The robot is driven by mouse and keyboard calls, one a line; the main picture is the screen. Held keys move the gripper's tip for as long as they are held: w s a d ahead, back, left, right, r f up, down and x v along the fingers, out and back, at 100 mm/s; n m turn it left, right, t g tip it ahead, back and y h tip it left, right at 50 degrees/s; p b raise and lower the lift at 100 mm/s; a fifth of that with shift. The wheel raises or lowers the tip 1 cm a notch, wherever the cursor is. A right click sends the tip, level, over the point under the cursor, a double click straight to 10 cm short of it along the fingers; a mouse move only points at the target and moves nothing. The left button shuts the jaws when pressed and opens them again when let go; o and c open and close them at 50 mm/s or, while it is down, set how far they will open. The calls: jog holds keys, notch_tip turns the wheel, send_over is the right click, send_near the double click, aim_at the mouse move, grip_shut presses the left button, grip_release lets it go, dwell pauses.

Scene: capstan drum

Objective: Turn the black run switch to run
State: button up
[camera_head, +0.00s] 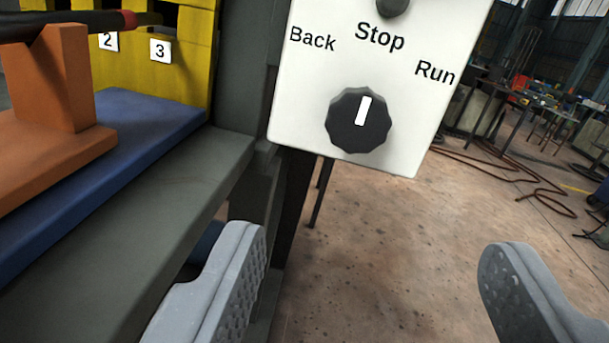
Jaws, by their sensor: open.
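The black run switch (346,129) is a round scalloped knob on a white panel (293,92). Its white pointer mark is upright, tilted slightly right, toward the word Stop. The panel reads Back at left, Stop at top and Run at right. My gripper (373,262) is open and empty. Its two grey fingers show at the lower left and lower right, below the panel in the picture and apart from the knob. Nothing covers the knob.
A second dark knob or button (393,6) is cut off at the panel's top. At left are a grey bench (150,210), a blue plate (155,112), an orange bracket (60,80) and a yellow numbered block (185,80). Open floor (400,230) lies below; a hose (535,190) is farther right.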

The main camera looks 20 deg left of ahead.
aim_at(359, 124)
jog(key=b+x, duration=0.1)
jog(key=x, duration=1)
jog(key=shift+w+a+f, duration=0.1)
jog(key=shift+w+a, duration=0.1)
jog(key=shift+w, duration=0.15)
jog(key=shift+w+a+f, duration=0.1)
jog(key=shift+w+a, duration=0.1)
jog(key=shift+w, duration=0.7)
jog(key=c, duration=1)
